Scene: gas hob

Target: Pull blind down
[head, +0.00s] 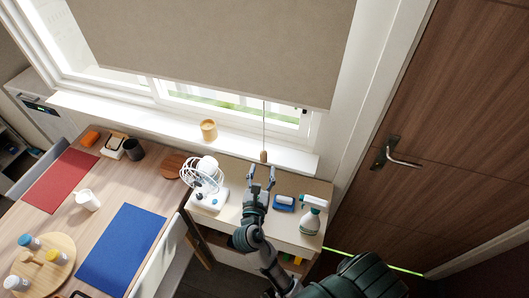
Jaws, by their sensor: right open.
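The beige roller blind (215,45) hangs partly lowered over the window, leaving a strip of glass bare below its bottom edge. A thin cord hangs from the blind's lower right part and ends in a small wooden pull (264,157) in front of the sill. My right gripper (261,172) is open, its two fingers pointing up toward the pull. The fingertips appear just below the pull, one on either side of its line; I cannot tell whether they touch it. My left gripper is out of view.
The white sill (180,125) holds a yellow cup (209,129). A wooden table with mats stands left. A brown door (450,130) closes off the right.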

